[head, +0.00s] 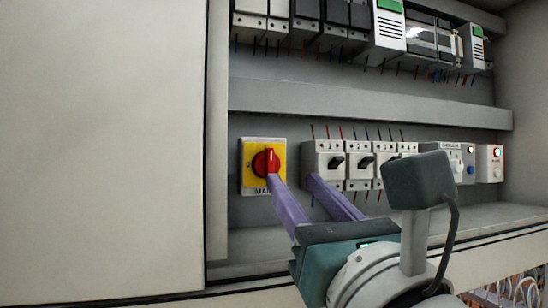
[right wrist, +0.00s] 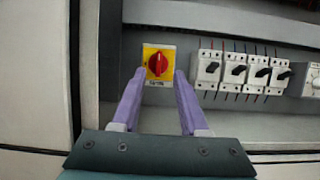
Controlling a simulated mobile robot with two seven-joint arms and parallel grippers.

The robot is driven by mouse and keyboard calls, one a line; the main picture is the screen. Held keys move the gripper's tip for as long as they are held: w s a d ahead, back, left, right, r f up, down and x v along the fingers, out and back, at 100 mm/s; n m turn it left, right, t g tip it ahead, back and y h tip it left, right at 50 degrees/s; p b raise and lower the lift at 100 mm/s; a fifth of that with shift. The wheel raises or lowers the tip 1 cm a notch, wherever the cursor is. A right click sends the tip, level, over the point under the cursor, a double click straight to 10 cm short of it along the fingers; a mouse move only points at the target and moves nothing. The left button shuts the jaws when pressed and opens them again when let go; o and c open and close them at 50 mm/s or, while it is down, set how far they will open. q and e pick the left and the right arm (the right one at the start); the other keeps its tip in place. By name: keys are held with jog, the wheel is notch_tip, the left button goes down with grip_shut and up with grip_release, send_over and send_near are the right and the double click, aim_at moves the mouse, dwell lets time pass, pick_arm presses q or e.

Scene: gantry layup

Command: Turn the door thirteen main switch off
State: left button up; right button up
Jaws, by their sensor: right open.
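The main switch is a red rotary knob (head: 266,162) on a yellow plate (head: 249,150), with a label below that is partly covered in the head view. The knob's handle looks about upright; it also shows in the right wrist view (right wrist: 158,63). My right gripper (head: 292,178) has two purple fingers spread apart with nothing between them. In the head view its left fingertip overlaps the knob's lower edge. In the right wrist view the open fingertips (right wrist: 160,73) frame the knob from either side. I cannot tell whether they touch it. My left gripper is not in view.
A row of grey breakers (head: 330,160) with black handles is mounted right of the switch. A box with indicator lights (head: 490,163) is further right. A grey duct (head: 370,105) runs above. A large pale panel (head: 100,140) fills the left side.

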aim_at(272, 155)
jog(key=x, duration=0.9)
jog(key=shift+a+r, duration=0.1)
jog(key=c, duration=0.6)
grip_shut()
